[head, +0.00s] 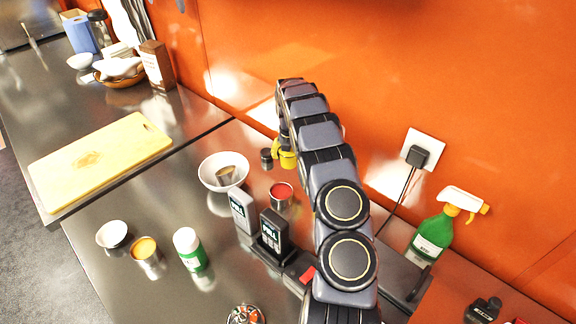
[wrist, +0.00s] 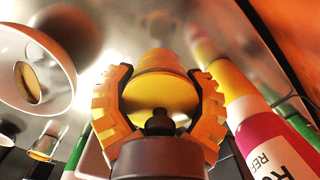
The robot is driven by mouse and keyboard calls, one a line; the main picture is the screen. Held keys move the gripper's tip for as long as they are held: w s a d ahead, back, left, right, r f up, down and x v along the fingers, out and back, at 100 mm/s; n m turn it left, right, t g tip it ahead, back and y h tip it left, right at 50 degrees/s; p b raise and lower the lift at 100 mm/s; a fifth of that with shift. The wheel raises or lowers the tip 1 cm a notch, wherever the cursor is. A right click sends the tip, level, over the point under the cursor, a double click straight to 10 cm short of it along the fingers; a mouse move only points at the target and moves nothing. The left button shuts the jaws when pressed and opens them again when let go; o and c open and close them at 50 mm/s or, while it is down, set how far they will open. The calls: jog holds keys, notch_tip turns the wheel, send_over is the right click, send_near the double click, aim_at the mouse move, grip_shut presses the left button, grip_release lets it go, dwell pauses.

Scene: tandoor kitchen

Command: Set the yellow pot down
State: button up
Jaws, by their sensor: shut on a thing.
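The yellow pot (wrist: 160,90) sits between the two orange-yellow fingers of my gripper (wrist: 162,73) in the wrist view. The fingers are closed on its sides. In the head view my arm hides most of the gripper; a patch of yellow (head: 287,158) shows beside the arm near the orange wall, and I cannot tell whether it is pot or finger. Whether the pot's base touches the steel counter (head: 110,275) is hidden.
A white bowl (head: 208,168) with a small pot in it stands left of my gripper. A small dark tin (head: 267,158) and a red-topped tin (head: 281,196) are close by. A pink-labelled bottle (wrist: 262,140) is right of the fingers. The orange wall (head: 300,40) is behind.

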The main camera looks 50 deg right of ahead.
aim_at(288, 172)
jog(key=shift+w+d+f, duration=0.4)
jog(key=shift+w+f, duration=0.05)
jog(key=shift+f, duration=0.2)
jog(key=shift+w+d+f, duration=0.45)
jog(key=shift+w+f, duration=0.05)
jog(key=shift+f, duration=0.2)
jog(key=shift+w+d+f, duration=0.4)
jog(key=shift+w+f, duration=0.05)
jog(key=shift+f, duration=0.2)
jog(key=shift+f, duration=0.1)
jog(key=shift+w+d+f, duration=0.1)
jog(key=shift+d+f, duration=0.1)
jog(key=shift+f, duration=1.55)
jog(key=o, duration=1.3)
jog(key=shift+f, duration=0.15)
jog(key=shift+c, duration=0.2)
jog(key=shift+s+a+r, duration=0.15)
jog(key=shift+a+r, duration=0.1)
jog(key=shift+r, duration=1.8)
jog(key=shift+s+a+r, duration=0.1)
jog(key=shift+a+r, duration=0.1)
jog(key=shift+r, duration=1.85)
jog(key=shift+s+a+r, duration=0.15)
jog(key=shift+a+r, duration=0.1)
jog(key=shift+r, duration=1.8)
